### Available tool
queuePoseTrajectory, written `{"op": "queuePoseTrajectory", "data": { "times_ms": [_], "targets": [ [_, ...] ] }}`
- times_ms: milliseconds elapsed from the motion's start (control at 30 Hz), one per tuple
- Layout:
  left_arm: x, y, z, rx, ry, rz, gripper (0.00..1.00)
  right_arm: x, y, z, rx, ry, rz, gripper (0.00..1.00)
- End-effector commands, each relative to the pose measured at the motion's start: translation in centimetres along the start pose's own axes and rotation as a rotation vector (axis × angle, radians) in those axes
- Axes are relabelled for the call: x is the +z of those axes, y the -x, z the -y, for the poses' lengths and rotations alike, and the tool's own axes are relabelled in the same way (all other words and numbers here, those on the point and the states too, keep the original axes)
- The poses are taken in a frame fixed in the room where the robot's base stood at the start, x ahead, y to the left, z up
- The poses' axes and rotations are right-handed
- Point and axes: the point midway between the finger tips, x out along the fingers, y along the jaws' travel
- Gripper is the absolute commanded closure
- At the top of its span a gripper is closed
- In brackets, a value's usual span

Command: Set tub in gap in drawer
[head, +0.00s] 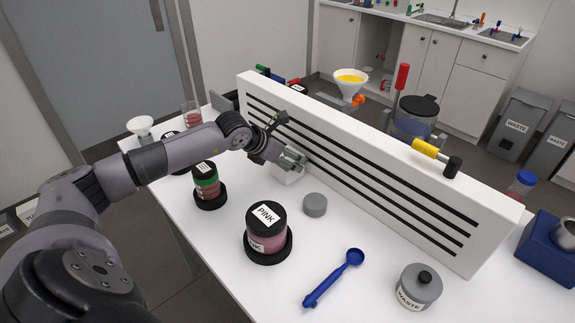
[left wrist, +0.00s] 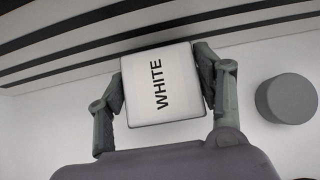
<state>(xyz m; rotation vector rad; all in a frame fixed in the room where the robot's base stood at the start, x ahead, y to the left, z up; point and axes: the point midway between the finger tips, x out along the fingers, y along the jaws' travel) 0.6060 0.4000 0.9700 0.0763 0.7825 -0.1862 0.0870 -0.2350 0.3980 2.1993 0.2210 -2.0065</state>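A white tub (head: 288,174) stands at the foot of the slotted white panel. In the left wrist view its square lid (left wrist: 160,84) reads WHITE. My left gripper (head: 290,160) reaches down over the tub from the left. In the left wrist view the fingers of the left gripper (left wrist: 160,80) lie against two opposite sides of the tub, with no clear gap. It looks low, at about table height; whether its base touches the table is hidden. I cannot make out a drawer or its gap in either view. My right gripper is not in view.
The long slotted panel (head: 350,165) blocks the far side. A grey cylinder (head: 315,205) sits close right of the tub, also in the wrist view (left wrist: 287,98). Nearer are a PINK jar (head: 267,228), a green-banded jar (head: 207,183), a blue spoon (head: 335,277) and a WASTE pot (head: 418,287).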

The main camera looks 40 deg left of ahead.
Motion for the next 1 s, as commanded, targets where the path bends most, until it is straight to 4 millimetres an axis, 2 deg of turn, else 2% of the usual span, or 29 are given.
{"op": "queuePoseTrajectory", "data": {
  "times_ms": [67, 600, 833, 1000],
  "targets": [
    [0.0, 0.0, 0.0, 0.000, 0.000, 0.000, 0.46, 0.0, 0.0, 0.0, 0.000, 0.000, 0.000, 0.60],
    [0.1, 0.1, 0.0, 0.001, 0.000, 0.002, 0.81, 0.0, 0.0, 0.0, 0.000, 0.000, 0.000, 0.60],
    [0.3, 0.2, 0.0, 0.001, 0.000, 0.003, 0.82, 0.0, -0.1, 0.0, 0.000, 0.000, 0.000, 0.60],
    [1.4, 1.2, -0.1, 0.003, -0.001, 0.005, 0.82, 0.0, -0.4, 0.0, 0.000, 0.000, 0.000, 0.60]
  ]
}}
